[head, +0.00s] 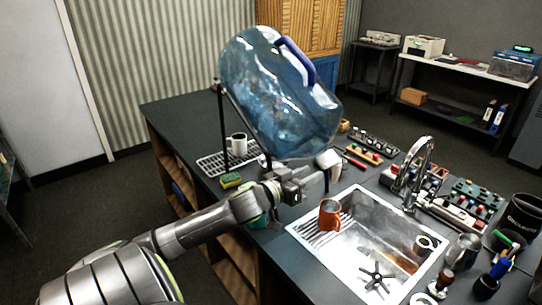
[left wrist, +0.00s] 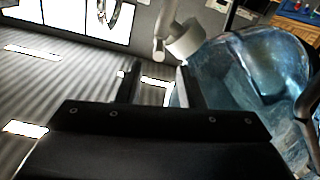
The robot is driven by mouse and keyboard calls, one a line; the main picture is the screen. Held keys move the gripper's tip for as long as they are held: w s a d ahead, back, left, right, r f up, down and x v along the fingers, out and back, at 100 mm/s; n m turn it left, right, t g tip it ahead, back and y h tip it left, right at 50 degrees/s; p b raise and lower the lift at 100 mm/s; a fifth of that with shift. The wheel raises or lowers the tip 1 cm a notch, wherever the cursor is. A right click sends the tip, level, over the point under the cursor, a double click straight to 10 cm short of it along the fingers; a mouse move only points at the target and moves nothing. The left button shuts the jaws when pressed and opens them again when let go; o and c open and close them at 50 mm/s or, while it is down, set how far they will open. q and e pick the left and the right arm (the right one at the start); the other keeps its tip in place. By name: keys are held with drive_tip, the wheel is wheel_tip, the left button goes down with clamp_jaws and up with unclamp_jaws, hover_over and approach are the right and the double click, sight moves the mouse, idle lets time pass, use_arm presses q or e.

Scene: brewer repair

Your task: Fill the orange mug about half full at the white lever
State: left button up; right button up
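The orange mug (head: 329,213) stands upright on the ribbed left part of the sink; I cannot see its inside clearly. A big blue water bottle (head: 280,95) lies tilted in a black stand above the counter. A white tap part (head: 328,159) shows at its low end, and in the left wrist view a white lever or spout (left wrist: 164,32) shows beyond the fingers. My left gripper (head: 327,178) is near this white part, above and behind the mug. In the left wrist view its fingers (left wrist: 158,84) are apart with nothing between them. My right gripper is out of view.
The sink (head: 350,255) holds a black cross-shaped piece and a second mug. A white mug (head: 238,143) stands on a rack (head: 212,165) left of the bottle, near a sponge (head: 231,180). The faucet (head: 414,170) and several tools crowd the right side.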

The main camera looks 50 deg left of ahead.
use_arm(q)
drive_tip(key=s+a+p, duration=0.1)
drive_tip(key=s, duration=1.1)
drive_tip(key=shift+s, duration=0.3)
idle(0.7)
